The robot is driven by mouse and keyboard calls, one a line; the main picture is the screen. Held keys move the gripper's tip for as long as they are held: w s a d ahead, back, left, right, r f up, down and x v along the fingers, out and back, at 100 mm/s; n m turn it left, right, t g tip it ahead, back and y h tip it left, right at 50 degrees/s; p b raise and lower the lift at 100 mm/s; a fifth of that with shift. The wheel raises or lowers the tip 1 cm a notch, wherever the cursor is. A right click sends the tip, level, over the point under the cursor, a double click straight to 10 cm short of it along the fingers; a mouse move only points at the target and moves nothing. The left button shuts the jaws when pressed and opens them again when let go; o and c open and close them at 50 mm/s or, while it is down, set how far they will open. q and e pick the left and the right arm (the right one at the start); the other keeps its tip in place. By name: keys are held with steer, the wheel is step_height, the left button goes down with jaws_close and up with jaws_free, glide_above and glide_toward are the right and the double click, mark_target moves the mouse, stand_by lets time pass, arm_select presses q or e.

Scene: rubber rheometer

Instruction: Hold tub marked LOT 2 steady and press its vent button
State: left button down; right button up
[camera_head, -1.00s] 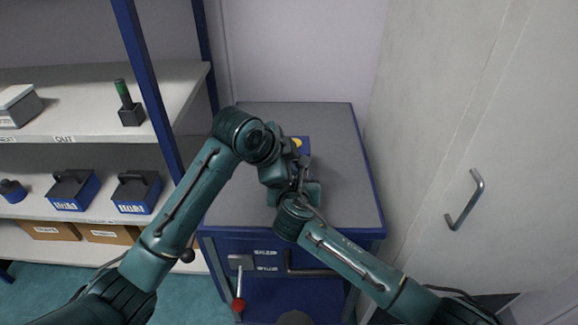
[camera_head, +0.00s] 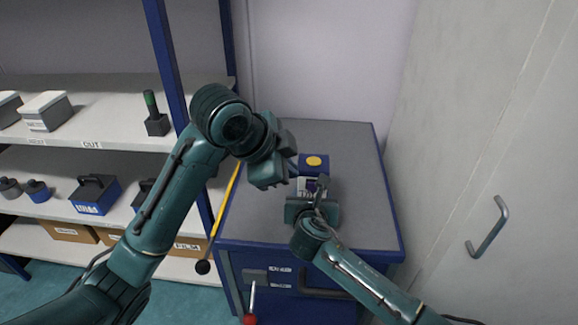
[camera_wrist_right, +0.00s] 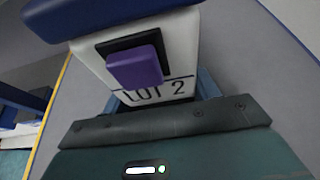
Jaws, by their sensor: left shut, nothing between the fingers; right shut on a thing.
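The tub marked LOT 2 stands on the grey cabinet top. Its blue lid with a yellow disc (camera_head: 314,162) shows in the head view. The right wrist view shows its white body, the LOT 2 label (camera_wrist_right: 158,91) and a purple vent button (camera_wrist_right: 136,66) standing out from a black surround. My right gripper (camera_head: 318,196) is shut on the tub from the near side; its fingers are mostly hidden. My left gripper (camera_head: 291,164) is shut and empty, just left of the tub; its fingertips are partly hidden, and I cannot tell whether they touch the tub.
The grey cabinet top (camera_head: 345,220) is clear around the tub. A yellow rod with a black knob (camera_head: 203,267) stands at the cabinet's left. Shelves (camera_head: 100,137) with boxes and blue cases are at the left. A door handle (camera_head: 489,228) is on the right.

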steer(key=o, duration=1)
steer(key=shift+d+f, duration=0.2)
steer(key=shift+f, duration=0.1)
steer(key=o, duration=0.4)
steer(key=shift+a+r, duration=0.1)
steer(key=shift+r, duration=0.1)
